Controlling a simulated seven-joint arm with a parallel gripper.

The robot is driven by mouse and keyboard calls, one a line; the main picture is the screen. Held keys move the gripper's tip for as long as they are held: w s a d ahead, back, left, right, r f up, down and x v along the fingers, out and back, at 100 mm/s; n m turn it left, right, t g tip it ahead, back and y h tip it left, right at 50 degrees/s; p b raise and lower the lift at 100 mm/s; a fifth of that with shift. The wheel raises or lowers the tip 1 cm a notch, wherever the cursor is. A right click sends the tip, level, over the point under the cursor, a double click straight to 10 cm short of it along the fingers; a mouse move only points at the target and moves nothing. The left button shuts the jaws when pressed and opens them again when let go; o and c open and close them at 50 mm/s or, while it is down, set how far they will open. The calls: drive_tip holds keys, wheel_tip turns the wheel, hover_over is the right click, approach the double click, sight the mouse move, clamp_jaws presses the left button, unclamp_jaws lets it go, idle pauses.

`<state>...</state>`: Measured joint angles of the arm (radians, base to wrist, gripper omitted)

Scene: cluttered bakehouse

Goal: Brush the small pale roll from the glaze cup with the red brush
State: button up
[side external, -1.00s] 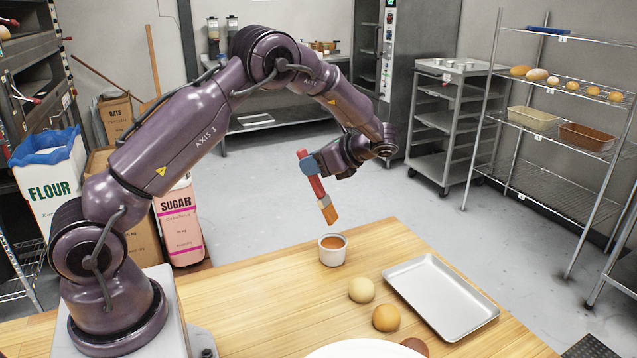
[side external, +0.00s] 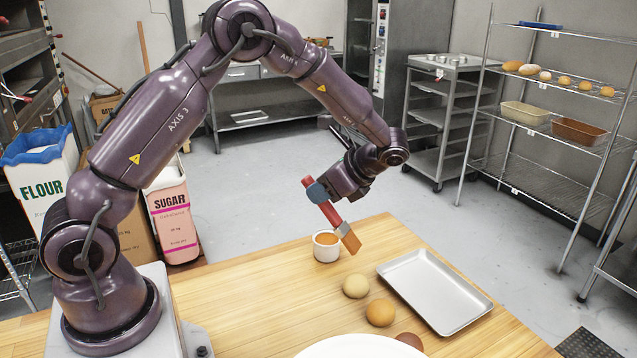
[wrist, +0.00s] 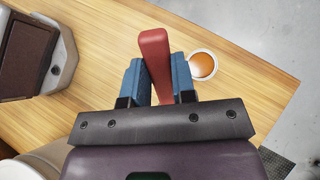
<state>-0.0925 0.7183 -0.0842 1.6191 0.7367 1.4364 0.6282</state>
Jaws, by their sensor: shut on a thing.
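My gripper (side external: 317,191) is shut on the red handle of the brush (side external: 331,213) and holds it above the table. The brush slants down to the right, and its orange-tan bristle end is beside the right rim of the glaze cup in the side view; I cannot tell whether they touch. The white glaze cup (side external: 325,253) stands upright with orange glaze in it. The small pale roll (side external: 356,286) lies on the wood in front of the cup. In the wrist view the red handle (wrist: 155,60) sits between the blue fingers, with the cup (wrist: 203,78) to its right.
A tan roll (side external: 380,312) and a partly hidden brown roll (side external: 409,340) lie near the pale roll. An empty metal tray (side external: 440,292) is to the right. A white round plate (side external: 362,348) is at the front edge of view. The wooden table's left part (side external: 235,305) is clear.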

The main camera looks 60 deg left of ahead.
sight(334, 212)
drive_tip(key=shift+s+d+f, duration=0.1)
drive_tip(key=shift+d+f, duration=0.1)
drive_tip(key=shift+d, duration=0.2)
drive_tip(key=shift+f, duration=2.25)
drive_tip(key=shift+f, duration=0.7)
drive_tip(key=shift+a, duration=0.1)
drive_tip(key=shift+w+a, duration=0.15)
drive_tip(key=shift+w, duration=0.25)
drive_tip(key=shift+s+d, duration=0.5)
drive_tip(key=shift+s, duration=0.25)
